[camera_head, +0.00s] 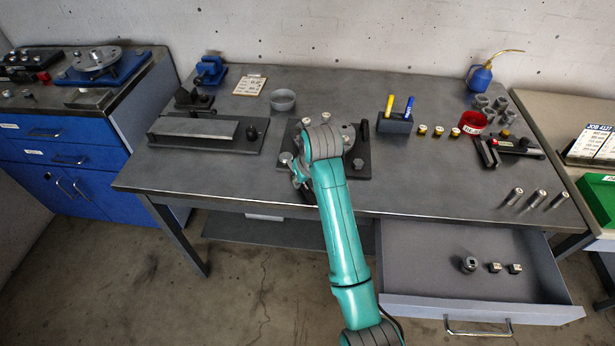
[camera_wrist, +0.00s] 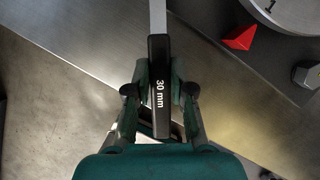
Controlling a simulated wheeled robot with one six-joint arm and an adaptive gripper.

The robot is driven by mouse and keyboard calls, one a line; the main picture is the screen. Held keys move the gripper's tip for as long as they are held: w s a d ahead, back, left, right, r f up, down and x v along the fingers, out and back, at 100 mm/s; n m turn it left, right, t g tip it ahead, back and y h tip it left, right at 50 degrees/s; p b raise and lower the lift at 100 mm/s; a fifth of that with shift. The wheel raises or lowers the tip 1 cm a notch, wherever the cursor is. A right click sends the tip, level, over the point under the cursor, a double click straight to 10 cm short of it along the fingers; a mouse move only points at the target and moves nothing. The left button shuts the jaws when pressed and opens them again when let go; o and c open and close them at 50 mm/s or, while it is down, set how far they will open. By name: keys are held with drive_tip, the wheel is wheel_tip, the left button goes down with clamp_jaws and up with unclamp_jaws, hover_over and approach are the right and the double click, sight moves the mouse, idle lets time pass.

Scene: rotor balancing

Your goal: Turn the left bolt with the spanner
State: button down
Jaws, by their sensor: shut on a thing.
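My gripper (camera_wrist: 160,92) is shut on the spanner's black handle (camera_wrist: 158,75), marked "30 mm". The spanner's pale steel shank runs up out of the top of the wrist view, so its head is out of sight there. In the head view my gripper (camera_head: 300,172) is low over the left part of a dark fixture plate (camera_head: 283,168), mostly hidden by my arm. A grey bolt head (camera_head: 286,158) shows at the plate's left edge, close to my gripper. I cannot tell whether the spanner touches it. A hex head (camera_wrist: 308,75) shows at the wrist view's right edge.
A red wedge (camera_wrist: 240,36) lies near a grey disc (camera_wrist: 288,12) in the wrist view. A flat steel block on a plate (camera_head: 195,128) stands left of the fixture, and a pen holder (camera_head: 394,124) stands right. The drawer (camera_head: 440,255) is open in front.

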drive_tip(key=shift+s+a+m, duration=0.15)
drive_tip(key=shift+a+m, duration=0.05)
drive_tip(key=shift+m, duration=0.1)
drive_tip(key=shift+d, duration=0.15)
drive_tip(key=shift+w+d+n, duration=0.15)
drive_tip(key=shift+w+n, duration=0.05)
drive_tip(key=shift+n, duration=0.2)
drive_tip(key=shift+r, duration=0.2)
drive_tip(key=shift+r, duration=1.4)
drive_tip(key=shift+r, duration=0.1)
drive_tip(key=shift+r, duration=1.35)
